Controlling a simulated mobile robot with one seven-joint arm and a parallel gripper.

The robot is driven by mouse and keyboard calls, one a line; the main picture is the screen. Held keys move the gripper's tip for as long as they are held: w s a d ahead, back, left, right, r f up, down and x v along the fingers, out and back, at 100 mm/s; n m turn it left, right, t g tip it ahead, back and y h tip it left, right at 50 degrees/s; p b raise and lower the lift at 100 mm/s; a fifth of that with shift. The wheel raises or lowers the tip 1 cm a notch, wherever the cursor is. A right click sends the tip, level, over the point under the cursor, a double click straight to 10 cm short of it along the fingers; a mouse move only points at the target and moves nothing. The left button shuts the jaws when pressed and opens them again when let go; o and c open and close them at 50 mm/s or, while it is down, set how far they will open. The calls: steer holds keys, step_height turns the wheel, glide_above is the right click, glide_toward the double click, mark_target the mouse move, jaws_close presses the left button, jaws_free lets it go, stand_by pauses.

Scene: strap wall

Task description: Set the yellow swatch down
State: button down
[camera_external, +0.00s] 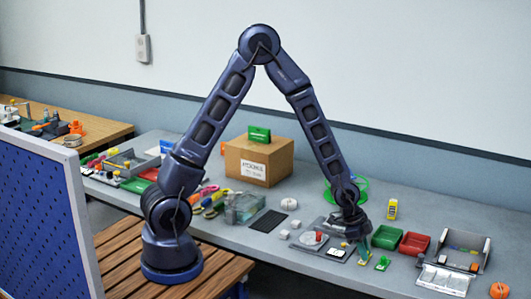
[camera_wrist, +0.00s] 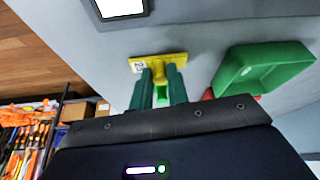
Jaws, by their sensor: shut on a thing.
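The yellow swatch (camera_wrist: 174,60) shows in the wrist view as a flat yellow piece with a small white label marked with a dark figure. My gripper (camera_wrist: 162,72) has two dark green fingers, and it is shut on the yellow swatch at their tips. The swatch is over the grey bench; I cannot tell whether it touches the surface.
A green tray (camera_external: 386,237) and a red tray (camera_external: 414,243) stand just right of my gripper. A dark-framed white card (camera_wrist: 121,7) lies near it. A small green piece (camera_external: 382,264) sits in front. A grey bin (camera_external: 466,246) is farther right, a cardboard box (camera_external: 258,163) farther left.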

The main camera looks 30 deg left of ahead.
steer(key=c, duration=1.4)
jaws_free()
steer(key=shift+f, duration=0.1)
steer(key=shift+o, duration=0.2)
steer(key=v, duration=1.2)
steer(key=shift+a, duration=0.1)
steer(key=w+a+r+n+t+y, duration=0.1)
steer(key=a+r+n, duration=0.3)
steer(key=a, duration=0.5)
steer(key=w+a+r+n+t+y, duration=0.1)
steer(key=w+a+r, duration=0.1)
steer(key=a+r, duration=0.55)
steer(key=w+a+r+n+t+y, duration=0.1)
steer(key=a+r+n, duration=0.2)
steer(key=a, duration=0.7)
steer(key=s+a+r+n, duration=0.4)
steer(key=s+a, duration=0.2)
steer(key=a, duration=0.3)
steer(key=s+a+r+n+t+y, duration=0.1)
steer(key=s+a+r+n, duration=0.3)
steer(key=s+a, duration=0.3)
steer(key=a, duration=0.3)
